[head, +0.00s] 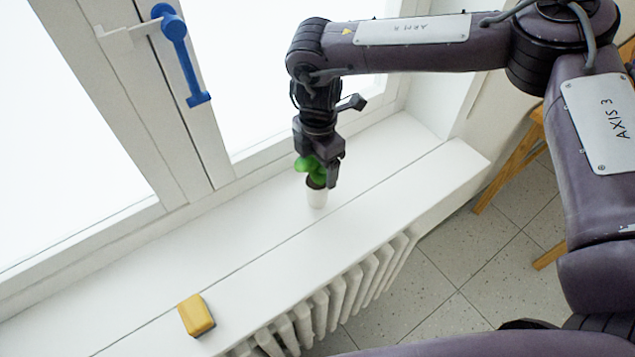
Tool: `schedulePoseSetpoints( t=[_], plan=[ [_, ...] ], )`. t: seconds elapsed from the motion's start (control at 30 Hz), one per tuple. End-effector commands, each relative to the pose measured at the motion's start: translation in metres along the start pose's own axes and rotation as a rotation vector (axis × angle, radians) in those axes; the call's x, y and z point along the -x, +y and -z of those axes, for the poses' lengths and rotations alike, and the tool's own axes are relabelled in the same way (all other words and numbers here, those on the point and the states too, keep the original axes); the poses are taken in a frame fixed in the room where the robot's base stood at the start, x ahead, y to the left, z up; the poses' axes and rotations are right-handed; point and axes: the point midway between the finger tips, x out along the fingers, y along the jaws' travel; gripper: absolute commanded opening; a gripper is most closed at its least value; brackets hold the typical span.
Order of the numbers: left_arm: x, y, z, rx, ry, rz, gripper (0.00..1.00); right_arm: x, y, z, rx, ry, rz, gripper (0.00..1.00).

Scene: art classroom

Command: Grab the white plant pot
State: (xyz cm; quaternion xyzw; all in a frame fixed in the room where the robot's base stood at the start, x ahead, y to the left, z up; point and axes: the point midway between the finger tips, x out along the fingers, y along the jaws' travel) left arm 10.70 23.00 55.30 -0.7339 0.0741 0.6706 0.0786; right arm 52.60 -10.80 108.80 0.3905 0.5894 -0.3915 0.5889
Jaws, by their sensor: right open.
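The white plant pot (317,197) is small and stands upright on the white windowsill, with a green plant (309,166) and dark soil in it. My right gripper (325,180) points down over the pot from above. It is open, and its fingers are at the height of the leaves and the pot's upper part. One finger shows to the right of the plant; the other is partly hidden, and I cannot tell whether either touches the pot. My left gripper is out of view.
A yellow block (196,315) lies on the windowsill (250,275) at the lower left. A white radiator (335,300) is below the sill. The window has a blue handle (181,55). Wooden legs (510,165) stand on the tiled floor at right. The sill between block and pot is clear.

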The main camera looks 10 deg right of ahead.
Motion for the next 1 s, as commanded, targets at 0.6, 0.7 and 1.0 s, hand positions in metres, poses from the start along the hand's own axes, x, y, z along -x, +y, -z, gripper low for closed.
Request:
schedulePoseSetpoints(
  t=[0.6, 0.7, 1.0],
  plan=[
    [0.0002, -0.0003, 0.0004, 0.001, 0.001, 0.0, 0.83, -0.0025, 0.0003, 0.0004, 0.001, 0.0, -0.001, 0.28],
    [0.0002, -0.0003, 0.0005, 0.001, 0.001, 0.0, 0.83, -0.0024, 0.0004, 0.0005, 0.001, 0.0, -0.001, 0.15],
    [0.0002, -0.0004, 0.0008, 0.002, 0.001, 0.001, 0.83, -0.0015, 0.0008, 0.0005, 0.001, 0.0, -0.003, 0.0]
  ],
)
